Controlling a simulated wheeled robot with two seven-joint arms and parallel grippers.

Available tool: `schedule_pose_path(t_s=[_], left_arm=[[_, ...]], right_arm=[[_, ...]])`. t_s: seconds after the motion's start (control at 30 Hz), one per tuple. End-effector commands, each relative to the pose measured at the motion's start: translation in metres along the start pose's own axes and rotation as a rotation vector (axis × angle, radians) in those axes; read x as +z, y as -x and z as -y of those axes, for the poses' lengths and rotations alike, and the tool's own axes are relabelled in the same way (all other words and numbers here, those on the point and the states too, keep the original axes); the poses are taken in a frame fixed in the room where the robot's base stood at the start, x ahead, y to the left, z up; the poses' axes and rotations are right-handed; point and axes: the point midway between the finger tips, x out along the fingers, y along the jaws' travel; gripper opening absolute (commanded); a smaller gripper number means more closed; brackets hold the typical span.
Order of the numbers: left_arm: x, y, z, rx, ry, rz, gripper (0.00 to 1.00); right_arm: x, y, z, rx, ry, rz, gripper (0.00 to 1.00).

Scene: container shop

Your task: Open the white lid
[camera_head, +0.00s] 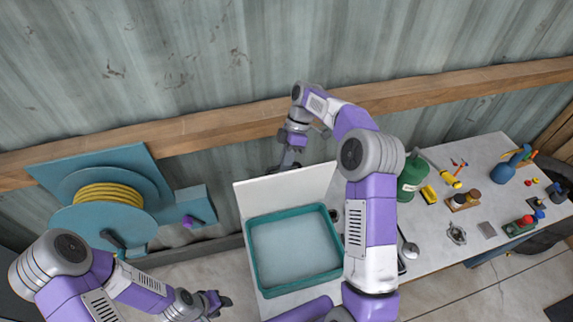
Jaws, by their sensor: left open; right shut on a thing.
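The white lid (285,192) stands raised behind a teal-rimmed bin (250,262) with a pale, empty-looking inside. The lid tilts up toward the wall, so the bin shows open. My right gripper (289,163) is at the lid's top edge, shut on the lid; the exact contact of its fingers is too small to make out. My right arm passes in front of the lid's right end and the bin's right side. My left gripper (216,303) is open and empty, low and left of the bin, apart from it.
A teal reel with yellow hose (108,196) stands at the left. A wooden beam (215,125) crosses the corrugated wall behind.

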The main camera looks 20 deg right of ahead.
Motion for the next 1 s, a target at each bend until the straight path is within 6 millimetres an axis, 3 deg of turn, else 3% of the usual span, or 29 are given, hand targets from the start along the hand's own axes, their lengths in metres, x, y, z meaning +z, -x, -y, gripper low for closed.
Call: schedule_pose_path(t_s=[0.43, 1.0], left_arm=[[0.0, 0.002, -0.001, 0.0, 0.0, 0.0, 0.43], [0.0, 0.002, -0.001, 0.0, 0.0, 0.0, 0.43]], right_arm=[[0.003, -0.001, -0.022, -0.09, -0.038, 0.008, 0.0], [0.003, -0.001, -0.026, -0.114, -0.047, 0.009, 0.0]])
